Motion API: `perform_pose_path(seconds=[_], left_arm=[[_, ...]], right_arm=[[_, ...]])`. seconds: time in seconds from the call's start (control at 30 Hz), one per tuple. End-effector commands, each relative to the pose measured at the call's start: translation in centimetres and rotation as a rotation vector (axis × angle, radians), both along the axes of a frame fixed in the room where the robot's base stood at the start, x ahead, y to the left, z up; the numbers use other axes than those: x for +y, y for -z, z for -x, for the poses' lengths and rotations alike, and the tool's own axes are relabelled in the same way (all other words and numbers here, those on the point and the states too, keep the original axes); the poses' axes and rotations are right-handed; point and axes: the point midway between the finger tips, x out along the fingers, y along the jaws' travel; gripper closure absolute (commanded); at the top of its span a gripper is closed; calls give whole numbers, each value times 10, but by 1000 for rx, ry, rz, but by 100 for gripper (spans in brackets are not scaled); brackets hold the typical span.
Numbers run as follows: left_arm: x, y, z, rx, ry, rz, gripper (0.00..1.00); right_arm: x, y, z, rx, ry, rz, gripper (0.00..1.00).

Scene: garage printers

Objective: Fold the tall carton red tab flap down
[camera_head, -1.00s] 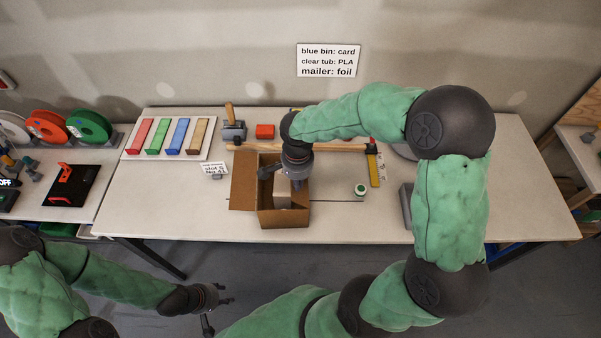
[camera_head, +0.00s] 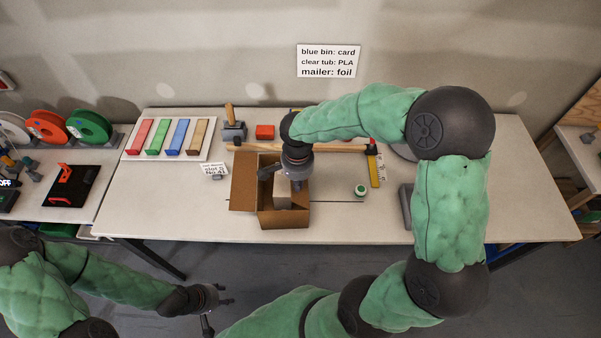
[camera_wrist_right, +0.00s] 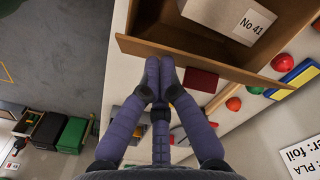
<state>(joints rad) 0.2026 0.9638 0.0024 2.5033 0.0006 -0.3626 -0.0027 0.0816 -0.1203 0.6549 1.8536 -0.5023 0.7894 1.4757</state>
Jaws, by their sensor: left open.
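The tall carton (camera_head: 284,217) is an open brown box near the table's front. One brown flap (camera_head: 243,182) stands out on its left side. The carton also shows at the top of the right wrist view (camera_wrist_right: 200,58), with a pale box marked No 41 (camera_wrist_right: 238,18) inside. A dark red patch (camera_wrist_right: 201,80) lies beside the carton's edge; I cannot tell whether it is the red tab. My right gripper (camera_head: 290,183) is over the carton in the head view. Its fingertips (camera_wrist_right: 159,70) come together, with nothing visible between them. My left gripper (camera_head: 221,302) is open and empty, low in front of the table.
Red, green, blue and brown bars lie on a white board (camera_head: 133,153) at the left.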

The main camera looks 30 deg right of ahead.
Motion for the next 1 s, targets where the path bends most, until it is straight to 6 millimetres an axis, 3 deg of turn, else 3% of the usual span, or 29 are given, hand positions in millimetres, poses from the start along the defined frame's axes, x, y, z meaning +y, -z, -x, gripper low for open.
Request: perform_pose_path(seconds=[1.0], left_arm=[[0, 11, 0, 0, 0, 0, 57]], right_arm=[[0, 12, 0, 0, 0, 0, 100]])
